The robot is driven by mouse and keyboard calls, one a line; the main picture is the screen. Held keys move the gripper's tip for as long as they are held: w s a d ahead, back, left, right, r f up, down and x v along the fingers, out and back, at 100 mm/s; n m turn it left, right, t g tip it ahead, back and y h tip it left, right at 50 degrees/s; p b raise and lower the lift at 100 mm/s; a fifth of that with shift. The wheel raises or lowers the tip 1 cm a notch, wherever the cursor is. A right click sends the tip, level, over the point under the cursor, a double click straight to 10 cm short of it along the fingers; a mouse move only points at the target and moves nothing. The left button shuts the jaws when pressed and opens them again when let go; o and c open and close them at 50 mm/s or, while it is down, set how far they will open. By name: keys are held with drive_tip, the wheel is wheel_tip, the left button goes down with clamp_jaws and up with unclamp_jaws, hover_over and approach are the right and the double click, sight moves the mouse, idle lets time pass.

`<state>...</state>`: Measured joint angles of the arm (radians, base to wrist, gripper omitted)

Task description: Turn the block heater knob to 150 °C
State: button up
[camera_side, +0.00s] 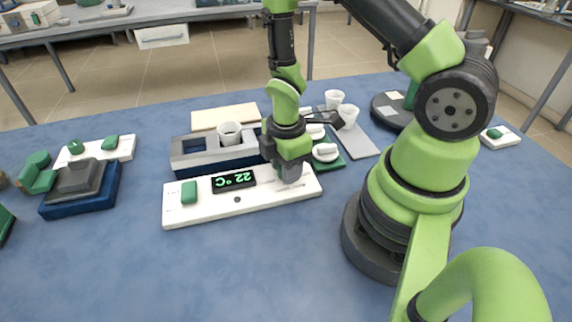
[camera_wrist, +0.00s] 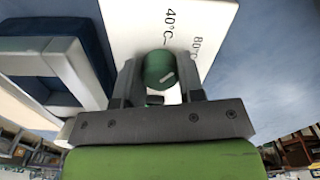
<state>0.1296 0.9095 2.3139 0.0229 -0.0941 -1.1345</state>
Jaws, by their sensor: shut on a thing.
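The block heater's white control panel (camera_side: 250,205) lies on the blue bench, with a display (camera_side: 234,181) reading 22 °C, upside down, and a green switch (camera_side: 189,192) at its left end. My gripper (camera_side: 290,174) points down over the panel's right end and hides the knob in the side view. In the wrist view the green knob (camera_wrist: 158,66) sits between my two jaws, which are shut on it. A short white mark shows on the knob. The labels 40 °C and 80 °C are printed beside it; no 150 °C label is visible.
A grey and dark-blue heater block (camera_side: 190,158) with a white cup (camera_side: 229,133) stands behind the panel. More white cups (camera_side: 348,116) and a grey plate (camera_side: 358,140) are at the back right. Another device (camera_side: 80,185) is at left. The front bench is clear.

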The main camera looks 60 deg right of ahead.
drive_tip(key=m, duration=0.4)
drive_tip(key=shift+m, duration=0.3)
drive_tip(key=m, duration=0.3)
drive_tip(key=shift+m, duration=0.3)
drive_tip(key=m, duration=1.2)
drive_tip(key=shift+m, duration=0.4)
drive_tip(key=m, duration=0.5)
drive_tip(key=shift+m, duration=0.3)
drive_tip(key=o, duration=0.9)
